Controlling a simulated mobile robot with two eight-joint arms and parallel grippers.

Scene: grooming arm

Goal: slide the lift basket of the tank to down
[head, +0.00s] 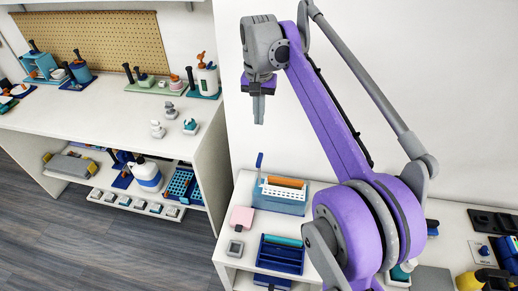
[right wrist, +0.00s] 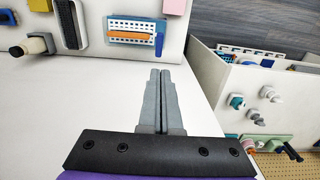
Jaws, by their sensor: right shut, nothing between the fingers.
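The tank (head: 280,206) is a blue-grey box on the low white table, below my right gripper in the head view. Its white perforated lift basket (head: 287,192) shows above the tank's front wall and holds an orange item. A blue upright handle (head: 259,161) stands at the tank's left end. In the right wrist view the tank (right wrist: 112,20) shows at the top with its blue handle (right wrist: 159,43). My right gripper (head: 258,122) is shut and empty, pointing down, well above the tank and apart from it. My left gripper is not in view.
A pink block (head: 241,218), a small grey square piece (head: 235,248) and a dark blue rack (head: 281,255) sit near the tank. A white wall rises behind it. A taller workbench (head: 120,115) with tools stands at the left. The air around my gripper is clear.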

